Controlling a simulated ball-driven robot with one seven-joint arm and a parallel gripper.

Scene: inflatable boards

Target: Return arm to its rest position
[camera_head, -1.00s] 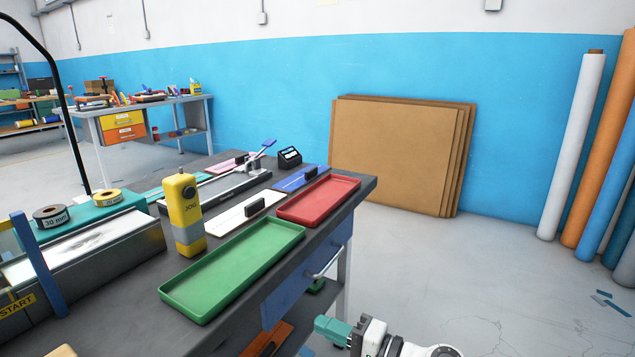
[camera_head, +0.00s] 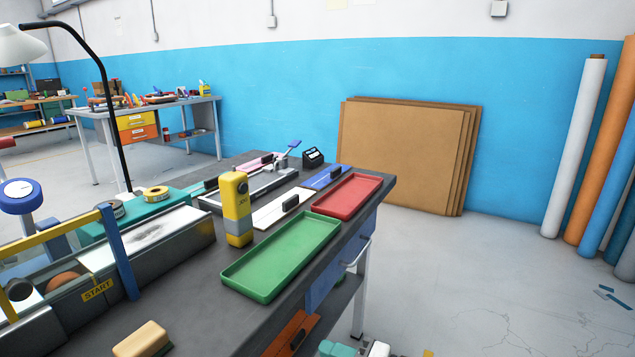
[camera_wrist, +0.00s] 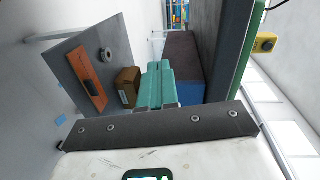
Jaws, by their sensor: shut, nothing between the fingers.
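My gripper (camera_head: 338,349) shows only as a teal and white piece at the bottom edge of the head view, low beside the right side of the workbench (camera_head: 190,318). In the wrist view my gripper (camera_wrist: 158,68) has its two teal fingers side by side, shut and empty. It is apart from the bench top, whose dark side runs up the picture to its right. The rest of my arm is out of the head view.
A green tray (camera_head: 282,258), a red tray (camera_head: 347,196) and a yellow JOG box (camera_head: 237,207) stand on the bench. An orange item (camera_head: 291,334) lies below the top. Brown boards (camera_head: 405,155) lean on the wall.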

